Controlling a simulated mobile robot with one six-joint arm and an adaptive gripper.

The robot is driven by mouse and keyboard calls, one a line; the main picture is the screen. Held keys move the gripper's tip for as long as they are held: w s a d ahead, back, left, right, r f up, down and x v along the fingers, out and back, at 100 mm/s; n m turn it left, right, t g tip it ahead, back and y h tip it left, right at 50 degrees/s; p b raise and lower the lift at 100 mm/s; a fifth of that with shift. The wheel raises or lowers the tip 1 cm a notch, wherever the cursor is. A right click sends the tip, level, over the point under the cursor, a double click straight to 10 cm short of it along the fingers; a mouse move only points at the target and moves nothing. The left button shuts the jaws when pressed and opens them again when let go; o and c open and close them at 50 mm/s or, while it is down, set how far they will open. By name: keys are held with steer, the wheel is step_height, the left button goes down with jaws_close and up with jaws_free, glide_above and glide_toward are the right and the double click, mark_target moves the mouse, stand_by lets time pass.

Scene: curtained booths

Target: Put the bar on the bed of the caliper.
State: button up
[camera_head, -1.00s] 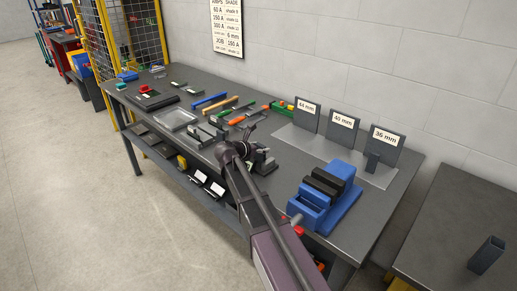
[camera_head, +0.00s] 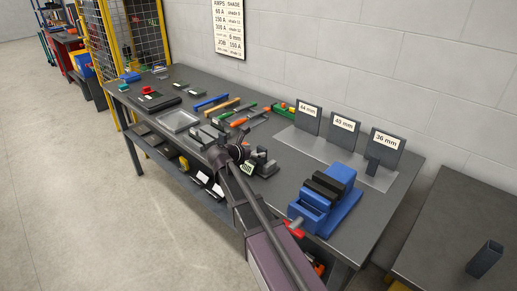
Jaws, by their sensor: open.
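A dark device with a small pale green display, which looks like the caliper (camera_head: 263,166), stands on the bench just right of my gripper. My gripper (camera_head: 241,150) is over the middle of the bench, close to the device; its fingers are small and partly hidden by my arm. It appears open and I see nothing held in it. Several grey pieces (camera_head: 205,134) lie left of my gripper; I cannot tell whether one is the bar.
A blue vise (camera_head: 325,203) stands at the bench's right. Cards for 44 mm (camera_head: 308,116), 40 mm (camera_head: 343,128) and 36 mm (camera_head: 386,146) stand behind. Files and tools (camera_head: 222,108) and a clear tray (camera_head: 180,121) lie left. A second table (camera_head: 455,225) holds a square tube (camera_head: 485,258).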

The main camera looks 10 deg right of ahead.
steer(key=p+v, duration=0.2)
steer(key=v, duration=0.6)
